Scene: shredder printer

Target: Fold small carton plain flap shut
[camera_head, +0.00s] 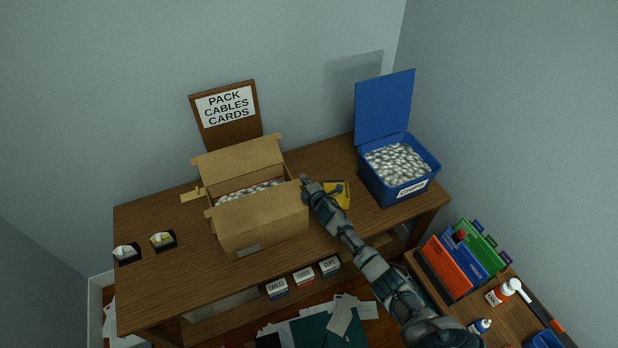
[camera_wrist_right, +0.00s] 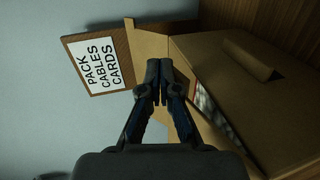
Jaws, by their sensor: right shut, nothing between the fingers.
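The small brown carton (camera_head: 266,240) stands on the wooden table with its top partly open. Its rear flap (camera_head: 238,160) stands up and leans back. A broad front panel or flap (camera_head: 258,208) slopes along the near side. White filling (camera_head: 247,190) shows in the gap between them. A small tan piece (camera_head: 192,195) sticks out at the left. My right gripper (camera_head: 306,181) is at the carton's right end; contact is unclear. In the right wrist view the gripper (camera_wrist_right: 160,82) is shut and empty, with the carton (camera_wrist_right: 250,105) to its right. My left gripper is out of view.
A blue bin (camera_head: 403,190) with its lid up stands at the right. A yellow item (camera_head: 341,194) lies beside my right wrist. A sign (camera_head: 226,112) stands behind the carton. Two small black trays (camera_head: 162,240) sit at the left. The table's front left is clear.

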